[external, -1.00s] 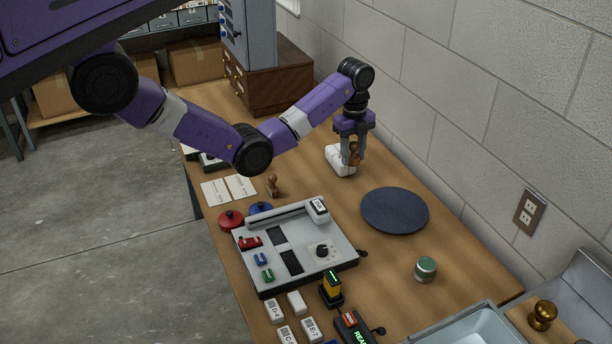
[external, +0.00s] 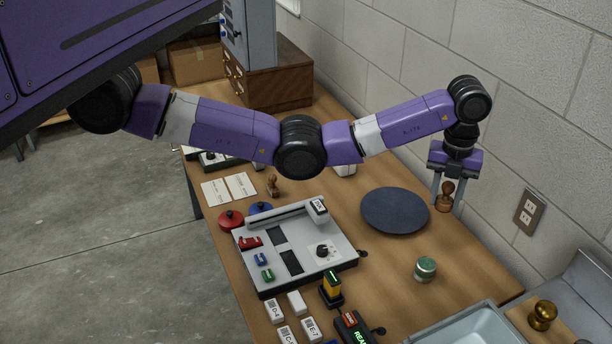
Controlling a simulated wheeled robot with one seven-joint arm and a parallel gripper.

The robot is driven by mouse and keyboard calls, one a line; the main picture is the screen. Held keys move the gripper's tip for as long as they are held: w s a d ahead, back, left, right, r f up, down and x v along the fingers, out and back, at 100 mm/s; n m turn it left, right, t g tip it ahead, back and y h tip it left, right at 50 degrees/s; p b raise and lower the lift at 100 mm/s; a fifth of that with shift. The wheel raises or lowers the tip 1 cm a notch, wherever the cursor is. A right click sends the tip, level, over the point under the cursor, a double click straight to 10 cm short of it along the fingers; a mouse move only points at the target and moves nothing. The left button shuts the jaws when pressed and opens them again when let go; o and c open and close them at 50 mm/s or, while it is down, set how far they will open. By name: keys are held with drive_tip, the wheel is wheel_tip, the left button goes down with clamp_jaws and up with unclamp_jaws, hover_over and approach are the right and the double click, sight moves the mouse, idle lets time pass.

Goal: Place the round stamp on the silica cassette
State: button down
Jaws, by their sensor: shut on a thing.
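My gripper (external: 446,194) is shut on a brown wooden stamp (external: 446,198), held upright between the fingers, beyond the right edge of a dark round mat. A small round tin with a green top (external: 425,269) stands on the table nearer the camera, below and left of the gripper in the picture. It may be the silica cassette, but no label is readable. A second brown stamp (external: 272,186) stands at the left by two paper cards. A white object (external: 345,170) is mostly hidden behind my arm.
The dark round mat (external: 394,211) is empty. A grey device panel (external: 315,258) with coloured blocks, red and blue round pads, and several white labelled blocks fill the table's left and front. A metal tray (external: 470,325) and brass knob (external: 542,315) are front right. The wall is close behind.

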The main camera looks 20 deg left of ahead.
drive_tip(key=b, duration=0.5)
hover_over(427, 264)
wheel_tip(427, 264, down, 6)
wheel_tip(427, 264, down, 8)
drive_tip(key=shift+f+p, duration=0.1)
drive_tip(key=shift+p, duration=0.45)
drive_tip(key=shift+f, duration=2.7)
drive_tip(key=shift+f, duration=0.2)
drive_tip(key=c, duration=0.9)
unclamp_jaws()
drive_tip(key=shift+r, duration=0.1)
wheel_tip(427, 264, up, 12)
drive_tip(key=shift+a+r, duration=0.1)
